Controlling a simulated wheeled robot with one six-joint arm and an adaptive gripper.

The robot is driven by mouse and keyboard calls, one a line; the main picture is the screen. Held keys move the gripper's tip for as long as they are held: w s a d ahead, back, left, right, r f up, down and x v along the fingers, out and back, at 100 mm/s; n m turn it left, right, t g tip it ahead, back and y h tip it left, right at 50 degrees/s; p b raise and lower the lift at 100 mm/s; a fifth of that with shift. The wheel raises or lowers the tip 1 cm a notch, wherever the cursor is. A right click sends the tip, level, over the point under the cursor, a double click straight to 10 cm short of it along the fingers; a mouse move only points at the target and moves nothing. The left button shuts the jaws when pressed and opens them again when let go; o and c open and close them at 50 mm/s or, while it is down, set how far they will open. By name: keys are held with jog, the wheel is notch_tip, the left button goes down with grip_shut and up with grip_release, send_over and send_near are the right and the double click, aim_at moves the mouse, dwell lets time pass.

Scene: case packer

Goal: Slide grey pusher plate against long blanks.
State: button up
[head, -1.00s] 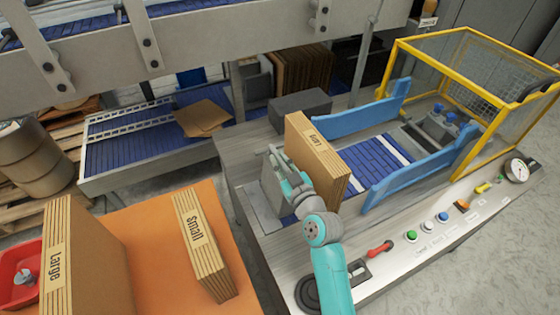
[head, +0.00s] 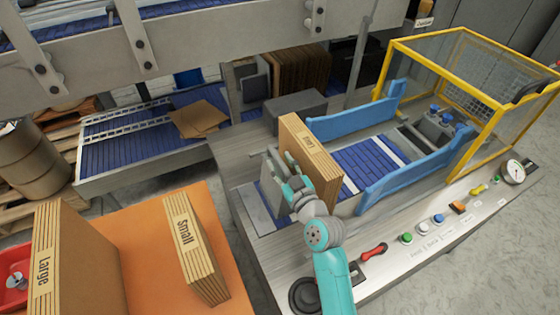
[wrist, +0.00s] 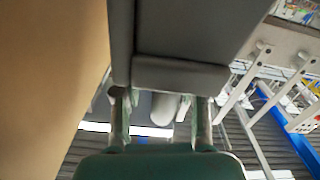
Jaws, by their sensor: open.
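The long blanks (head: 310,155) are a cardboard stack standing upright across the blue-slatted bed of the packer, with a label on top. The grey pusher plate (head: 268,165) is at their left side, partly hidden by my gripper (head: 284,178). In the wrist view the grey plate (wrist: 195,30) fills the top, with cardboard (wrist: 45,80) close along its left side. A thin gap there cannot be ruled out. My gripper is open at the plate's left side, its two fingers (wrist: 162,103) just below a grey edge. Contact between fingers and plate is unclear.
Blue guides (head: 415,180) flank the bed to the right, before a yellow-framed cage (head: 470,80). A dark grey block (head: 296,108) stands behind the blanks. Buttons and a red handle (head: 374,250) line the front edge. Large (head: 75,260) and small (head: 196,245) blanks stand on an orange surface.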

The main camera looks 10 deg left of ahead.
jog(key=v, duration=1.1)
jog(key=shift+w, duration=0.1)
